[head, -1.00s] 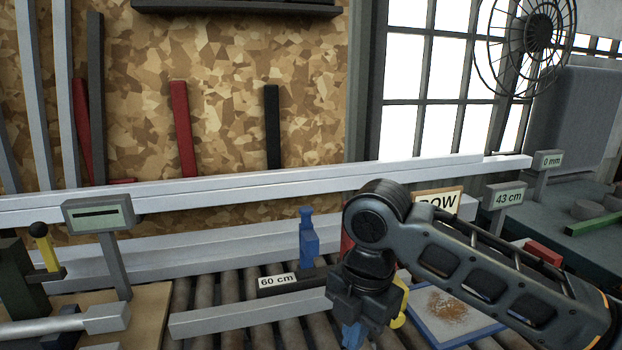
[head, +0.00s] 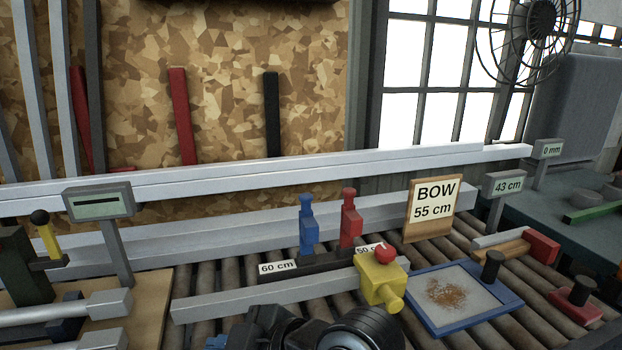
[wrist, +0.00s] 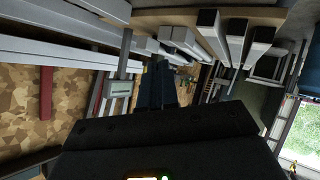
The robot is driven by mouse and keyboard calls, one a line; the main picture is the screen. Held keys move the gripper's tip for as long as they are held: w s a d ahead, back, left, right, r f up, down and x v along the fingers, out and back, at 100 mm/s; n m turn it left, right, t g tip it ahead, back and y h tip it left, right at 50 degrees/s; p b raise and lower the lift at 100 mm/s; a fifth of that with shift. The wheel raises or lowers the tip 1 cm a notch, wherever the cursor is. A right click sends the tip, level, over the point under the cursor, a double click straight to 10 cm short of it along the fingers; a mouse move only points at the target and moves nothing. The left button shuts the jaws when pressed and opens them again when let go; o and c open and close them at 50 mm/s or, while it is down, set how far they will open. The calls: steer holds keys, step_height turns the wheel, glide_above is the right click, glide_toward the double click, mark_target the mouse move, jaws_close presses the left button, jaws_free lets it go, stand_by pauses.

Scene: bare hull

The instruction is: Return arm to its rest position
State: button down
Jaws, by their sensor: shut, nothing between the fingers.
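In the head view my arm (head: 345,332) is folded low at the bottom edge, and only its dark upper parts show. My gripper is not clearly visible there. In the wrist view the dark fingers of my gripper (wrist: 157,72) stand close together and hold nothing. Behind them the wrist view shows a grey display post (wrist: 119,88), grey rails (wrist: 62,58) and the speckled board, all tilted.
A roller bench carries a yellow block with a red knob (head: 381,279), a blue-rimmed tray (head: 415,318), a BOW 55 cm sign (head: 433,208), and blue (head: 308,230) and red (head: 350,222) clamps. A grey bar (head: 270,297) lies just behind my arm.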

steer(key=s+d+f+m+t+h, duration=0.4)
steer(key=s+d+m+t, duration=0.1)
steer(key=s+d+m, duration=0.35)
steer(key=s+d+f+m+t+h, duration=0.3)
steer(key=s+d+f+m+t, duration=0.1)
steer(key=s+d+m, duration=0.5)
steer(key=s+d+r+h, duration=0.2)
steer(key=s+d, duration=0.6)
steer(key=s+d+r+t+h, duration=0.1)
steer(key=s+d+r+h, duration=0.1)
steer(key=s+d, duration=0.5)
steer(key=shift+s+d+r+m, duration=0.45)
steer(key=shift+s+r, duration=0.15)
steer(key=shift+s, duration=0.1)
steer(key=c, duration=1.9)
jaws_free()
